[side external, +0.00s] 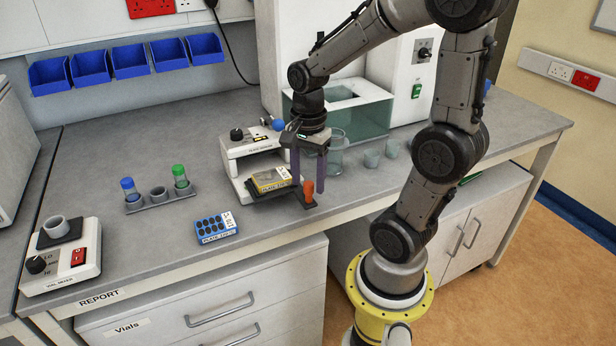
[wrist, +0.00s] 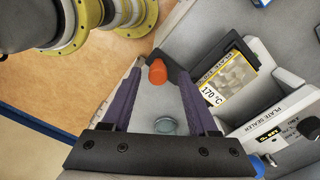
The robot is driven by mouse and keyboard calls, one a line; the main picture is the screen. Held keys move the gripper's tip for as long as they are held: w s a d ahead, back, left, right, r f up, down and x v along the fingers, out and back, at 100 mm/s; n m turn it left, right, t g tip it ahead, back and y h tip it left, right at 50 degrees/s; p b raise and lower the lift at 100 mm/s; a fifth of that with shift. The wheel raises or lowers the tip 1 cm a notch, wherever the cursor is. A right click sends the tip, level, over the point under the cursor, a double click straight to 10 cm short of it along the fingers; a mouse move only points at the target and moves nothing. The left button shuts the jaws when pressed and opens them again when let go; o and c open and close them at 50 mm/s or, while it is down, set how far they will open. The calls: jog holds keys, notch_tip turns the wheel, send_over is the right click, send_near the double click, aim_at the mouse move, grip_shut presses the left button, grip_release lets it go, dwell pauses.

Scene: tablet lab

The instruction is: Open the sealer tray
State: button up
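The plate sealer (side external: 252,143) is a white machine with a black knob, a blue ball and a display. It also shows at the lower right in the wrist view (wrist: 285,125). Its dark tray (side external: 293,198) sticks out at the front and carries a plate with a yellow label (side external: 270,180), reading 170°C in the wrist view (wrist: 226,80). An orange handle (side external: 308,188) stands upright at the tray's outer end. My gripper (side external: 309,176) points down over it, purple fingers apart. In the wrist view the handle (wrist: 157,72) lies between the fingertips; I cannot tell whether they touch it.
Glass beakers (side external: 337,160) and a water bath (side external: 345,112) stand right of and behind my gripper. A blue plate block (side external: 215,228) lies front left. A vial rack (side external: 160,197) and a vial mixer (side external: 62,257) stand further left. The bench's front edge is close to the tray.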

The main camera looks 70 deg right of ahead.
notch_tip(320, 180, up, 14)
dwell(0.6)
jog(key=shift+a+f, duration=0.1)
dwell(0.4)
jog(key=s+a+f+n+t, duration=0.2)
jog(key=a+n, duration=0.3)
jog(key=n, duration=0.5)
jog(key=s+a+f+n+t, duration=0.2)
jog(key=a+n, duration=0.3)
jog(key=n, duration=0.5)
jog(key=shift+s+f+t, duration=0.15)
jog(key=shift+f+t, duration=0.6)
jog(key=shift+t, duration=0.05)
